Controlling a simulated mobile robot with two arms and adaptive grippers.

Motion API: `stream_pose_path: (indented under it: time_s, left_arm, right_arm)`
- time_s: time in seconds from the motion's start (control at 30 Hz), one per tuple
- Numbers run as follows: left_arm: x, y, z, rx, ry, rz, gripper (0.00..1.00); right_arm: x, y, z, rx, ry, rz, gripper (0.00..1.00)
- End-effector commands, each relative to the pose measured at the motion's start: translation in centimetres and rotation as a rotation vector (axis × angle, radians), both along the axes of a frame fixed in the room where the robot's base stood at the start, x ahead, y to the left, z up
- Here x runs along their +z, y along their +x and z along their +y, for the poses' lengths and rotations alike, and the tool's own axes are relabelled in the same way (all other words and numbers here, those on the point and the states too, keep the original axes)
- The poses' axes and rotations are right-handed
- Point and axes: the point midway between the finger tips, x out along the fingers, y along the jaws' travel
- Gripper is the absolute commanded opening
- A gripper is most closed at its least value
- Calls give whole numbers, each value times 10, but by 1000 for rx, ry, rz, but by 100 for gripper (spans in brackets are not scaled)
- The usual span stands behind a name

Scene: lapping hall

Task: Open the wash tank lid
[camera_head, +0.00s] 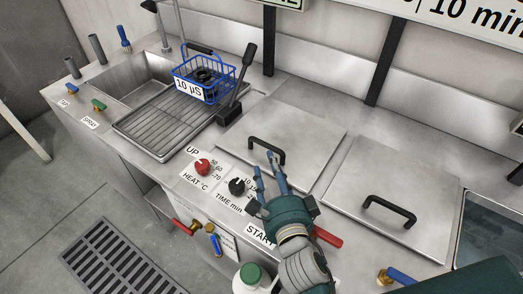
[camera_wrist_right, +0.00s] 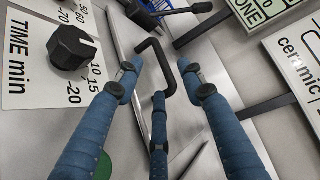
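Two flat steel lids with black bar handles lie closed on the counter. The middle lid (camera_head: 312,138), beside the HEAT and TIME knobs, has a black handle (camera_head: 267,148); the task's wash tank lid is probably this one. My right gripper (camera_head: 268,171) is at this handle with its blue fingers spread. In the right wrist view the black handle (camera_wrist_right: 168,66) lies between the spread fingertips, and I see no firm grip. The lid to the right (camera_head: 386,183) has its own handle (camera_head: 390,208). My left gripper is not in view.
A red knob (camera_head: 203,167) and a black knob (camera_head: 237,186) sit in front of the middle lid. A black lever (camera_head: 240,92) stands at its left corner. A blue wire basket (camera_head: 204,79) is further left, by the sink. An open tank (camera_head: 490,240) is at far right.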

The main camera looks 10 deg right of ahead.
Motion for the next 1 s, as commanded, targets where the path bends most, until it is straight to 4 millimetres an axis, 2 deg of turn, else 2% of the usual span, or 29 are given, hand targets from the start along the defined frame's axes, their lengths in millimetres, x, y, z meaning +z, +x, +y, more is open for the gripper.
stream_pose_path:
  time_s: [0.03,0.17,0.5,0.7,1.0]
  left_arm:
    - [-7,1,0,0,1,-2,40]
    - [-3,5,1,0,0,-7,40]
    - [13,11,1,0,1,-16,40]
    - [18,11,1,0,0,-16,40]
    - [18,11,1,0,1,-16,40]
  right_arm:
    - [-7,1,0,0,0,-1,39]
    - [-5,8,0,2,-1,-3,39]
    - [-12,69,1,3,-5,-1,39]
    - [-18,96,1,2,-3,0,39]
    - [-21,107,1,0,0,0,39]
